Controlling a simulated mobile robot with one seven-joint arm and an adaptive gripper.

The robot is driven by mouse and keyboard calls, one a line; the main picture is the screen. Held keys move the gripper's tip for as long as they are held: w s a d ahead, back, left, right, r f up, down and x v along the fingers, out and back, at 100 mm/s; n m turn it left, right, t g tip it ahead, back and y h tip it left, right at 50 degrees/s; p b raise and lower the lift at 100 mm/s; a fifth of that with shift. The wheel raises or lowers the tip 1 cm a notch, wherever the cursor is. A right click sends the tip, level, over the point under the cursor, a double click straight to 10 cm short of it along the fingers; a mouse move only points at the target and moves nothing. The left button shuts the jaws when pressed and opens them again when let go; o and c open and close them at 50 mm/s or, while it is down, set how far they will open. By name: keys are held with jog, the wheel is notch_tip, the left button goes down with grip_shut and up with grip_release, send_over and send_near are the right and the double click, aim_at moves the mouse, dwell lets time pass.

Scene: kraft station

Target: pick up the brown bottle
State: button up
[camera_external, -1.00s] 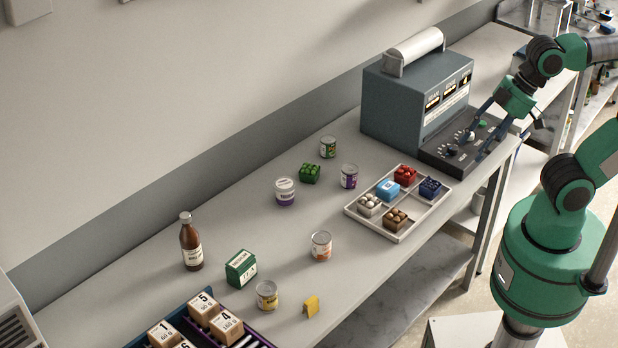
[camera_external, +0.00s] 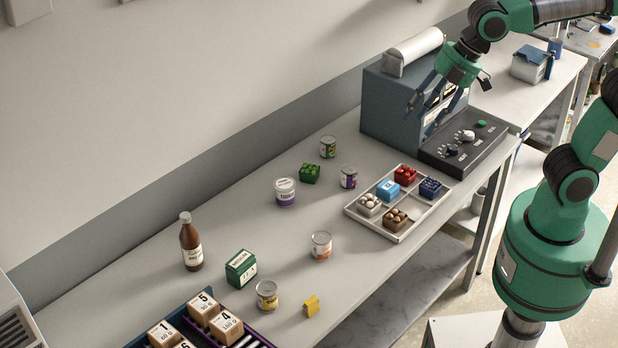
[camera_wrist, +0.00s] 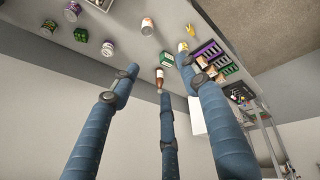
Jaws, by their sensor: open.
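The brown bottle (camera_external: 191,243) stands upright on the left part of the bench, with a pale label and a light cap. My gripper (camera_external: 428,108) is open and empty, in the air in front of the grey machine, far to the right of the bottle and above the bench. In the wrist view the bottle (camera_wrist: 159,80) shows small, beyond the tips of my open blue fingers (camera_wrist: 158,88). Its lower end in that view lies close to the middle finger's tip in the picture.
A green box (camera_external: 241,268) stands beside the bottle. Several cans and a white tub (camera_external: 285,191) are spread over the bench. A divided tray (camera_external: 414,228) holds small coloured blocks. The grey machine (camera_external: 392,103) stands at the back right. A blue crate (camera_external: 190,300) holds numbered boxes at the front left.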

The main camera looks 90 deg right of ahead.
jog(key=w+r+n+p, duration=0.25)
jog(key=w+n, duration=0.45)
jog(key=w, duration=0.9)
jog(key=n+p, duration=0.9)
jog(key=n, duration=1.1)
send_over(186, 215)
jog(key=s, duration=0.5)
notch_tip(186, 215, down, 22)
jog(key=shift+a+r+g, duration=0.15)
jog(key=shift+a+g, duration=0.15)
jog(key=shift+g, duration=0.1)
jog(key=shift+x, duration=4.35)
jog(key=shift+d, duration=0.15)
jog(key=shift+p+x, duration=0.75)
jog(key=shift+x, duration=1.8)
